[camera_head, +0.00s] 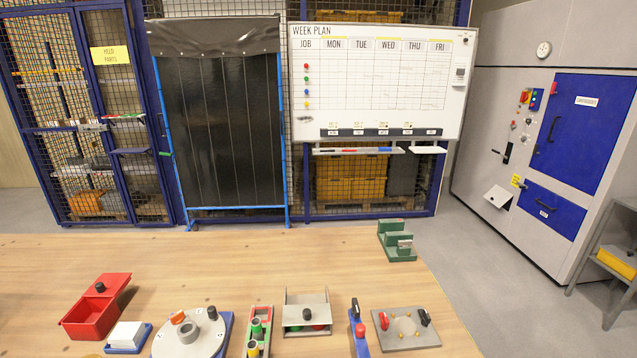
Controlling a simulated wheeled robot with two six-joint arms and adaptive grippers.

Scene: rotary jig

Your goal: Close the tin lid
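A red box (86,325), which looks like the tin, stands at the left of the wooden table. Its front part is open, and I see red inner walls. A red lid-like panel (111,283) with a black knob (100,287) shows at its back right. I cannot tell whether it is hinged or slides. Neither of my grippers shows, and nothing touches the box.
To its right are a white block (126,334) on a blue base, a round grey fixture (188,340), a grey box (306,326) with a black knob and a clamp plate (405,327). A green stepped block (397,241) stands behind.

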